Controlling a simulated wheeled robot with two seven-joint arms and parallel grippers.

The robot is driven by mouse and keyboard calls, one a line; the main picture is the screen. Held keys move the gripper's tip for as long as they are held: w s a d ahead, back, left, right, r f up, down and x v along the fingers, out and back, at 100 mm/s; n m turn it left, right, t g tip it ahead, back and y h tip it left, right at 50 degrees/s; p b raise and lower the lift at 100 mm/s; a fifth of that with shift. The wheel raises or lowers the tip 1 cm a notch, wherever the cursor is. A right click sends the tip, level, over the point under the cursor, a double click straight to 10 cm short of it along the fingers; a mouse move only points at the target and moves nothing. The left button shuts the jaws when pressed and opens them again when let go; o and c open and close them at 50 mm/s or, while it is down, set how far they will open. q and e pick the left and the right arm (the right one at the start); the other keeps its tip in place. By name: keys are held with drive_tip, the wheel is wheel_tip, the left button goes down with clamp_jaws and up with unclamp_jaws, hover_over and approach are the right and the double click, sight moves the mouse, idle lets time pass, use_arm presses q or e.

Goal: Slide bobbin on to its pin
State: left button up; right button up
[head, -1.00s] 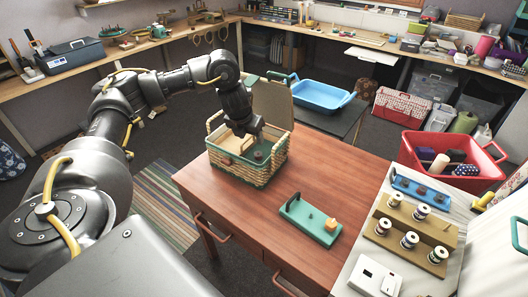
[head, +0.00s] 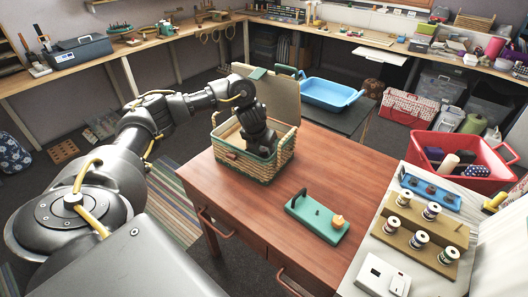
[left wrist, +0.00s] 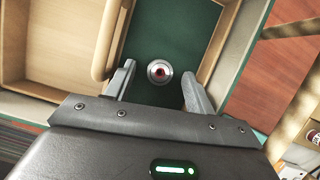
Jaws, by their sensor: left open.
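A wicker sewing basket (head: 262,172) with its lid raised stands at the back left of the wooden table. My left gripper (left wrist: 157,84) reaches down into it, fingers apart. In the left wrist view, a small round piece (left wrist: 159,72) with a silvery rim and dark red centre, perhaps a bobbin seen end-on, sits on a dark green floor (left wrist: 165,30) between and slightly beyond the fingertips. No finger visibly touches it. A teal board (head: 312,222) on the table carries a handle, a short dark pin (head: 318,211) and an orange piece (head: 338,221). My right gripper is not in view.
A tan rack (head: 398,232) with several thread spools stands on the right-hand counter, beside a blue holder (head: 432,190). The table (head: 260,215) is clear between basket and teal board. A wooden-walled compartment (left wrist: 62,55) adjoins the green floor.

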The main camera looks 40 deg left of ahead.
use_arm(q)
drive_tip(key=shift+w+f, duration=0.1)
drive_tip(key=shift+f, duration=0.2)
drive_tip(key=shift+c, duration=0.2)
drive_tip(key=c, duration=1)
